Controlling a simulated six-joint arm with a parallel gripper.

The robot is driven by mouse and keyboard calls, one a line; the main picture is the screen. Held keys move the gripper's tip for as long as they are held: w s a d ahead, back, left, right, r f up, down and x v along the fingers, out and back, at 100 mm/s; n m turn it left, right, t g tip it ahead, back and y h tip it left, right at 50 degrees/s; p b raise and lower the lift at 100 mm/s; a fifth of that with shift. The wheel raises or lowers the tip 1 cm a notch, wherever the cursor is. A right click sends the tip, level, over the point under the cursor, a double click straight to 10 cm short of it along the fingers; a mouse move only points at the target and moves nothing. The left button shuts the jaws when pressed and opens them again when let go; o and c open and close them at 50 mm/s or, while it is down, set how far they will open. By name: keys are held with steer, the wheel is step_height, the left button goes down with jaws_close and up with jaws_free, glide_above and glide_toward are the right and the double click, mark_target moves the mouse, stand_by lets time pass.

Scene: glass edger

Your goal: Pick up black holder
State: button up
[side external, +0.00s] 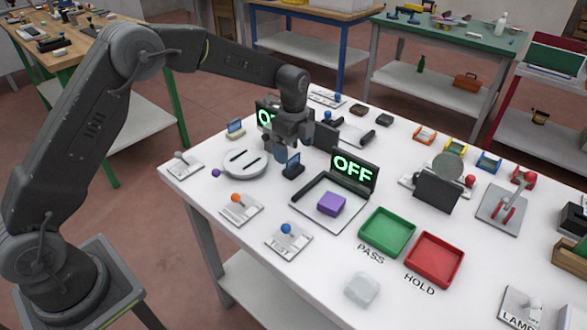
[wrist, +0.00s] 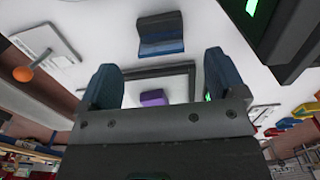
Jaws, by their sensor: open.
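A small dark holder (side external: 293,166) with a blue tint stands on the white table, left of the tray with the purple block. In the wrist view, a dark blue-black stepped piece (wrist: 160,34), which looks like the same holder, lies beyond the fingertips. My gripper (side external: 290,147) hangs just above and behind the holder, pointing down. In the wrist view its two blue-dark fingers (wrist: 162,72) are apart with nothing held between them. I cannot tell the exact gap between the fingertips and the holder.
An OFF display (side external: 353,171) stands behind the purple block (side external: 331,204). A second display (side external: 265,115) is close behind my gripper. A round grey dish (side external: 245,163) is left of the holder. Green (side external: 387,232) and red (side external: 434,260) trays lie to the front right.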

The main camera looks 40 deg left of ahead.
mark_target(293, 168)
steer(key=shift+a+f, duration=0.1)
steer(key=shift+f, duration=2.8)
steer(key=c, duration=1)
